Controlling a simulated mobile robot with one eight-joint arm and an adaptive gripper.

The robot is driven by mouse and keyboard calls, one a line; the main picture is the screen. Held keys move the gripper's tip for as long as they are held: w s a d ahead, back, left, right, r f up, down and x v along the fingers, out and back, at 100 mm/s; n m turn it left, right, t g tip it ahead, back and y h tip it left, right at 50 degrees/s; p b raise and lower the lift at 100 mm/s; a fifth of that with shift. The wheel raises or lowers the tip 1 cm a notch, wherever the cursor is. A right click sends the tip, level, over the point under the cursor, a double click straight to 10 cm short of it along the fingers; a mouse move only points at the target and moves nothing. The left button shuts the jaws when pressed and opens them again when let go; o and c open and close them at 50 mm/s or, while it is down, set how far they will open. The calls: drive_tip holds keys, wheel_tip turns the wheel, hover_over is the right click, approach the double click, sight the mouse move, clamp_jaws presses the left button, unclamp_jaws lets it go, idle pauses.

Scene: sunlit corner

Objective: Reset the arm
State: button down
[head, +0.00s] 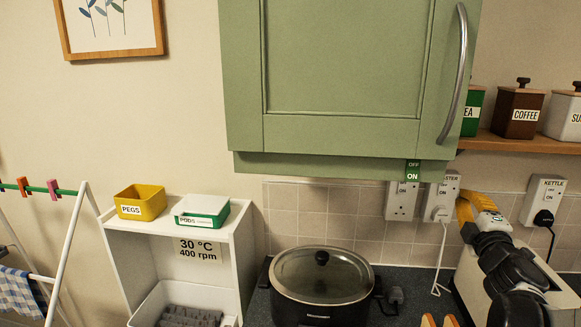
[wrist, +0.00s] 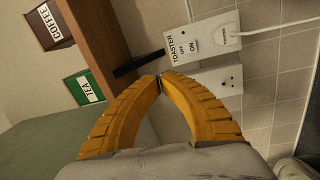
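My gripper (head: 462,200) is raised at the right of the head view, in front of the tiled wall by the socket labelled TOASTER (head: 442,196). My dark arm runs from it down to the lower right. In the wrist view, the two ribbed orange fingers of my gripper (wrist: 160,79) curve inward and their tips meet. Nothing shows held between them. A dark bar (wrist: 139,65) lies just beyond the tips; I cannot tell what it is or whether they touch it.
A green wall cabinet (head: 340,75) and a shelf (head: 530,145) with canisters (head: 519,112) are near my gripper. Below, a lidded cooker (head: 320,278) stands on the worktop. A white unit (head: 245,255) with two small tubs and a drying rack (head: 65,240) are left.

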drive_tip(key=s+a+f+m+g+y+b, duration=0.1)
drive_tip(key=s+a+f+m+g+y, duration=0.1)
drive_tip(key=s+a+f, duration=0.4)
drive_tip(key=s+a+f+m+g+y+b, duration=0.1)
drive_tip(key=s+a+f+m+g, duration=0.4)
drive_tip(key=s+a, duration=0.4)
drive_tip(key=s+a+f+m+g+y+b, duration=0.1)
drive_tip(key=s+a+f+m+g, duration=0.3)
drive_tip(key=a, duration=1)
drive_tip(key=s+f+m+y, duration=0.1)
drive_tip(key=s+f+m, duration=0.1)
drive_tip(key=s+f, duration=0.2)
drive_tip(key=shift+y, duration=0.3)
